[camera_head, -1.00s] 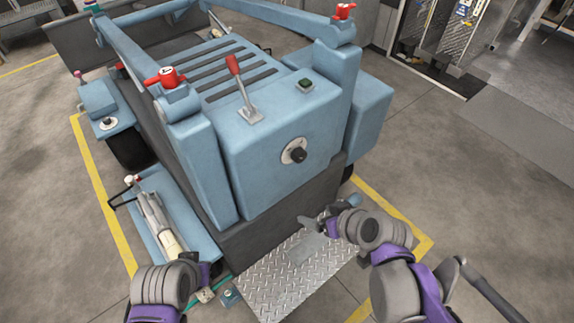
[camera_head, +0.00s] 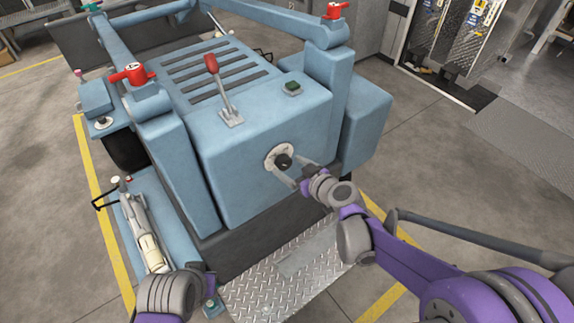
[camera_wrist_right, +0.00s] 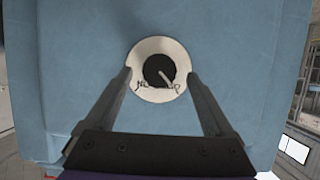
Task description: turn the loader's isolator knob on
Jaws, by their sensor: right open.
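The isolator knob (camera_head: 283,160) is a round black knob on a pale disc, on the front face of the blue loader (camera_head: 240,180). In the right wrist view the knob (camera_wrist_right: 158,70) has a pale pointer line towards the lower right, near dark lettering on the disc's lower edge that I cannot read surely. My right gripper (camera_head: 291,168) is open, its fingers reaching towards the disc. In the wrist view its fingertips (camera_wrist_right: 159,75) lie on either side of the knob; contact is not visible. My left gripper (camera_head: 208,284) is at the bottom left, its fingers unclear.
Red-handled lever (camera_head: 221,90) and green button (camera_head: 292,87) are on the loader's top. Red knobs (camera_head: 134,74) (camera_head: 335,10) top its posts. A diamond-plate step (camera_head: 265,285) lies below the front face. Yellow floor lines (camera_head: 97,200) surround the loader.

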